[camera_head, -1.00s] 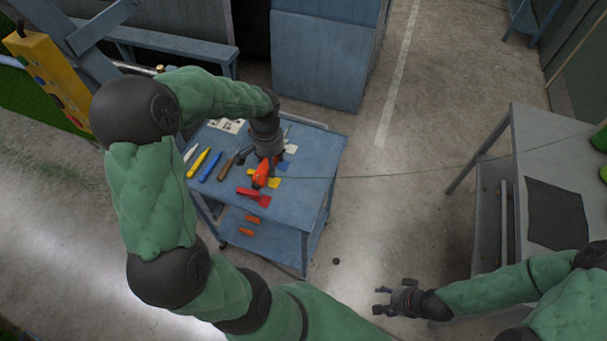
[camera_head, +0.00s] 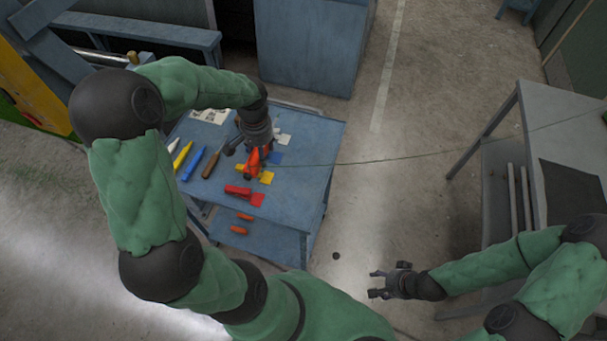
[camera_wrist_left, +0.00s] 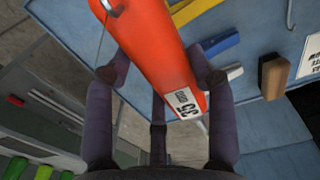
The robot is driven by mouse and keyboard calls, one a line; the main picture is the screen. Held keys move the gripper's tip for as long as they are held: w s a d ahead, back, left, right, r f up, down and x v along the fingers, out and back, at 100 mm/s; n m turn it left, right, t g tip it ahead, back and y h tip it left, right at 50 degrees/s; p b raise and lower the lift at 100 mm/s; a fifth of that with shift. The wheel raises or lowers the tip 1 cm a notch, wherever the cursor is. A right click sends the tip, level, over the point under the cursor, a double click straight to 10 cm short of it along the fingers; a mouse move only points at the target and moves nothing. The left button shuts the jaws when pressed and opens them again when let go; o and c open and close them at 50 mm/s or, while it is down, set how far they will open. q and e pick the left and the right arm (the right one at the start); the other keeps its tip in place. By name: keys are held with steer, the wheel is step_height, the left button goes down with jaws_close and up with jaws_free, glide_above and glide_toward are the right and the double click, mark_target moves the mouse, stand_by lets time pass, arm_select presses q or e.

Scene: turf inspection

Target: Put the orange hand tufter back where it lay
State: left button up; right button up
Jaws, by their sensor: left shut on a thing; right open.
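The orange hand tufter (camera_head: 253,163) is in my left gripper (camera_head: 258,146), over the blue cart top (camera_head: 300,190). In the left wrist view the tufter (camera_wrist_left: 160,48) lies between the fingers, with a white number label near its lower end. My left gripper (camera_wrist_left: 160,88) is shut on it there. In the head view the hand and wrist hide part of the tufter, and I cannot tell whether it touches the cart top. A yellow patch (camera_head: 266,177) and a blue patch (camera_head: 274,157) lie beside it. My right gripper (camera_head: 384,284) is open and empty, low over the floor.
A red tool (camera_head: 237,190) lies in front of the tufter. A brown-handled tool (camera_head: 212,167), a blue tool (camera_head: 193,165) and a yellow tool (camera_head: 182,156) lie to the left. A thin cord (camera_head: 400,160) runs right towards a grey table (camera_head: 545,125). Floor between is mostly clear.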

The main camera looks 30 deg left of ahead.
arm_select(q)
steer(key=w+d+f, duration=0.4)
steer(key=w+d, duration=0.1)
steer(key=d, duration=0.2)
steer(key=b, duration=0.2)
glide_above(306, 175)
steer(key=f, duration=0.4)
steer(key=shift+s+a+f, duration=0.2)
steer(key=shift+a+f, duration=0.1)
steer(key=f, duration=0.3)
steer(key=shift+w+d+f, duration=0.1)
steer(key=shift+w+d, duration=0.1)
steer(key=shift+d, duration=0.2)
steer(key=shift+f, duration=0.4)
steer(key=o, duration=1.4)
steer(key=shift+f, duration=0.15)
